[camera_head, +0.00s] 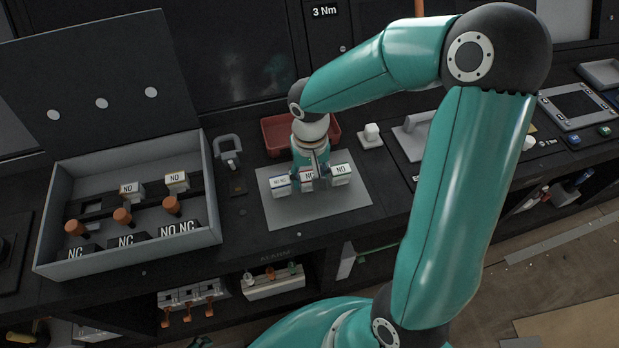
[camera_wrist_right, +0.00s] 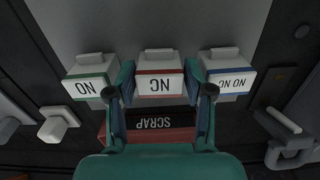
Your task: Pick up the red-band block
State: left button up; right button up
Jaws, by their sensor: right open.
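The red-band block, white and marked NC (camera_head: 307,177), stands on a grey mat (camera_head: 318,209) between two similar white blocks. In the right wrist view the red-band block (camera_wrist_right: 160,84) sits between the fingers of my right gripper (camera_wrist_right: 160,88), one finger on each side. My right gripper (camera_head: 311,172) is open over the block; I cannot tell whether the fingers touch it. In the head view the gripper partly hides the block. My left gripper is not in view.
The blue-band NO NC block (camera_head: 280,185) and green-band NO block (camera_head: 340,174) stand close on either side. A red SCRAP tray (camera_head: 275,135) lies behind. A grey open-lidded box (camera_head: 208,190) stands at left. The mat's front is clear.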

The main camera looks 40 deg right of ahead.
aim_at(310, 175)
jog(key=shift+c, duration=0.3)
jog(key=c, duration=0.6)
jog(key=shift+c, duration=0.3)
notch_tip(310, 175, up, 20)
jog(key=p, duration=0.1)
jog(key=shift+f, duration=0.1)
